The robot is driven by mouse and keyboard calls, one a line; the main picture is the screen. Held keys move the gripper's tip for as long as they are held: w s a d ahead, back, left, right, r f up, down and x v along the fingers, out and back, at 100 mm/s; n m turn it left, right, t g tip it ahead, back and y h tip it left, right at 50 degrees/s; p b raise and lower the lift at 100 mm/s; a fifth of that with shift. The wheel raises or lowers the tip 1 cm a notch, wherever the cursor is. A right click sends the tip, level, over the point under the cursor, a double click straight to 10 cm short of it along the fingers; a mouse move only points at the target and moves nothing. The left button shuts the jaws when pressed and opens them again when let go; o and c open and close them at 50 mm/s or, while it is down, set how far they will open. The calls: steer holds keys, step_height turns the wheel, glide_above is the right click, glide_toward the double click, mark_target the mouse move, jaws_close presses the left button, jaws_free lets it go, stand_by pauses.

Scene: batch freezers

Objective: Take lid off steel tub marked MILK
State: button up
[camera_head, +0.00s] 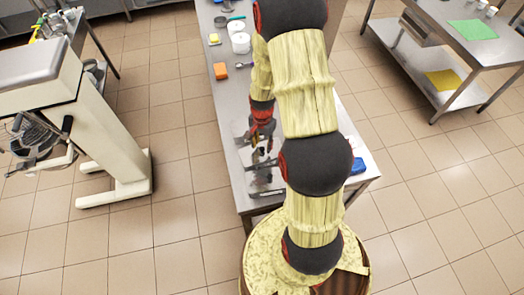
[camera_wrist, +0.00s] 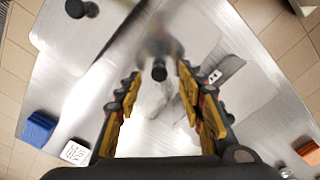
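In the wrist view a black knob (camera_wrist: 159,72) stands on a shiny steel lid (camera_wrist: 150,45), between and just beyond my fingertips. My gripper (camera_wrist: 160,88) is open, one finger on each side, with nothing held. A second black knob (camera_wrist: 75,8) shows at the upper left on another steel surface. A small white label (camera_wrist: 215,76) lies right of my fingers; its text is unreadable. I cannot read MILK anywhere. In the head view my gripper (camera_head: 262,138) points down over shiny steel ware (camera_head: 262,178) near the table's front end, partly hidden by my arm.
The steel table (camera_head: 222,110) carries an orange block (camera_head: 220,71), white tubs (camera_head: 240,43) and a spoon (camera_head: 244,65). A cream machine (camera_head: 95,125) stands left across open floor.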

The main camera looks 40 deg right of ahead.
steer(key=shift+f, duration=0.65)
jaws_close()
